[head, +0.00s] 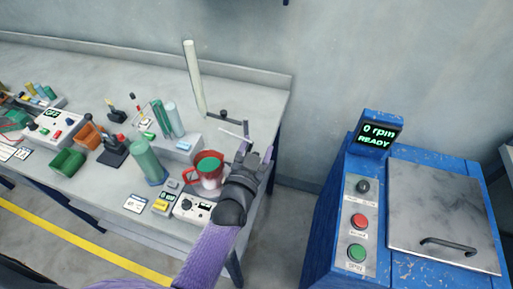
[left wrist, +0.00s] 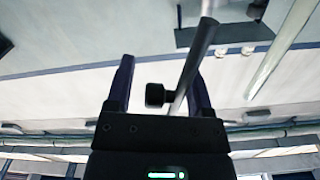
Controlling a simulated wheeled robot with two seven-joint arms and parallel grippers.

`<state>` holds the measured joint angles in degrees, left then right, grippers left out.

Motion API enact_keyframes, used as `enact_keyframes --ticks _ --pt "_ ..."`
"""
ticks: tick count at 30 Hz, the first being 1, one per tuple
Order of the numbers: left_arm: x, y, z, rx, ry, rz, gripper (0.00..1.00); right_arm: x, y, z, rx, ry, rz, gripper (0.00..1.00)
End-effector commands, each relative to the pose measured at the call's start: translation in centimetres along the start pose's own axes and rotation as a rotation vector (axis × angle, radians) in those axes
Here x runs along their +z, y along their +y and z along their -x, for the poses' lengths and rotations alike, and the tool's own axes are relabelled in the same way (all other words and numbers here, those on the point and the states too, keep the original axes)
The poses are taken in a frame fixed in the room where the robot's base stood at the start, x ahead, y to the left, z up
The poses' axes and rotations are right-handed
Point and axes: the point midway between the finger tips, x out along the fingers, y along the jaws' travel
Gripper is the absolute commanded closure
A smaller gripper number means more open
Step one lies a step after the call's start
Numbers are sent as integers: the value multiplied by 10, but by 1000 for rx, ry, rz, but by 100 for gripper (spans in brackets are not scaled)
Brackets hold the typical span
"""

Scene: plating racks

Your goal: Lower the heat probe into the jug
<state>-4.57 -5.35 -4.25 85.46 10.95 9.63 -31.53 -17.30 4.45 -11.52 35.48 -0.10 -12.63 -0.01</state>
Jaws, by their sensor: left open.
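The red jug (head: 196,184) stands upright near the right end of the bench, with green inside its open top. My left gripper (head: 255,158) is open, just right of the jug in the head view and partly in front of it. A thin pale rod (head: 234,134) lies beside its fingers, above the jug in the picture. In the left wrist view a grey rod (left wrist: 193,66) with a black knob (left wrist: 155,95) shows between the open fingers (left wrist: 160,85). I cannot tell which rod is the heat probe, or whether the fingers touch it. My right gripper is not in view.
A tall white pole (head: 194,80) stands behind the jug. A green cylinder (head: 146,162) and a small control box (head: 193,208) stand close to the jug. A blue machine (head: 337,183) with a screen reading READY stands to the right, across a floor gap.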

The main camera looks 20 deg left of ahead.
Motion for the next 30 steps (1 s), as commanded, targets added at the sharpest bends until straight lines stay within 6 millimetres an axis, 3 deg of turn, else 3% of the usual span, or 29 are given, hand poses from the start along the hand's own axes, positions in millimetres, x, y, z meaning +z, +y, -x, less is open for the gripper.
enact_keyframes --ticks 6,15,30 --pt "0 0 0 0 -1 0 34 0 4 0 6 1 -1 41" --pt "0 1 0 2 -2 1 98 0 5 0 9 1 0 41" --pt "2 3 1 6 -6 3 100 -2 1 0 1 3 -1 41"
